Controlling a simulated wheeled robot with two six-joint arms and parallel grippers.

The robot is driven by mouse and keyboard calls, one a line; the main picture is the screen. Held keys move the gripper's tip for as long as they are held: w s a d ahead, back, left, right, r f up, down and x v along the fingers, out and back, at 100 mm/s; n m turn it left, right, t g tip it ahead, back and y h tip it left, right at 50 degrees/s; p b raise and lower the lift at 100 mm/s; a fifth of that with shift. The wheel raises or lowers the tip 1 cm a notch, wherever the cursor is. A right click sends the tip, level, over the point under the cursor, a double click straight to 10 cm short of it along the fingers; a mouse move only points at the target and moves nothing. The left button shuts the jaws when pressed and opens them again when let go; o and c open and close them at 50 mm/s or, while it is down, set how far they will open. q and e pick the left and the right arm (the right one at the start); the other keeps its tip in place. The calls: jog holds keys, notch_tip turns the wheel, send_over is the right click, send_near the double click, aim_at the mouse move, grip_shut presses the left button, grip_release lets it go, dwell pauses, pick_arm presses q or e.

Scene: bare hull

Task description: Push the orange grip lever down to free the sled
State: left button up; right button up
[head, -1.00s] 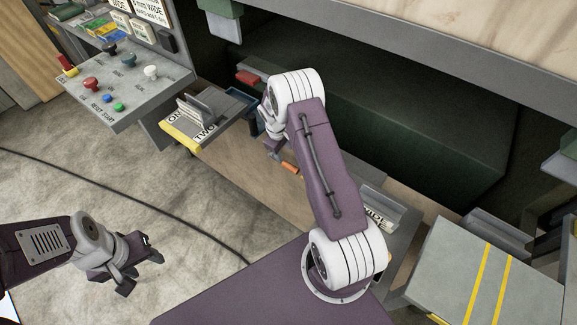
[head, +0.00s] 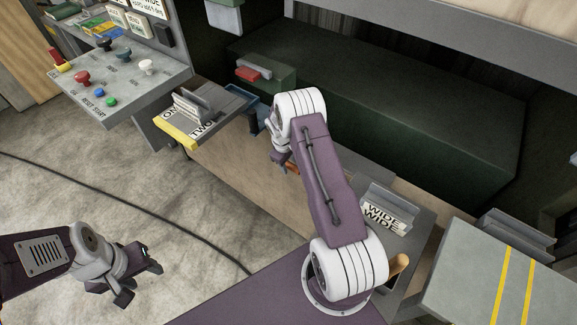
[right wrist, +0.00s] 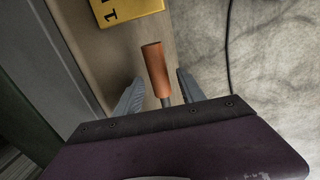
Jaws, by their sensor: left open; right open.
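The orange grip lever (right wrist: 155,68) shows clearly in the right wrist view, an orange cylinder on a thin dark rod. In the head view only a small orange bit (head: 292,168) of it shows beside my right arm. My right gripper (right wrist: 158,88) is open, with one finger on each side of the lever's lower part in the picture; I cannot tell whether either finger touches it. In the head view my right gripper (head: 284,162) is mostly hidden by its own wrist. My left gripper (head: 138,281) is open and empty above the floor. I cannot make out the sled.
A control panel (head: 128,78) with coloured knobs stands at the upper left. A yellow-edged tray (head: 215,125) marked ONE and TWO lies beside my right wrist. A WIDE block (head: 384,214) and a yellow-striped grey plate (head: 480,280) are at the right. A cable crosses the floor.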

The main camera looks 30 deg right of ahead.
grip_shut()
dwell(1.3)
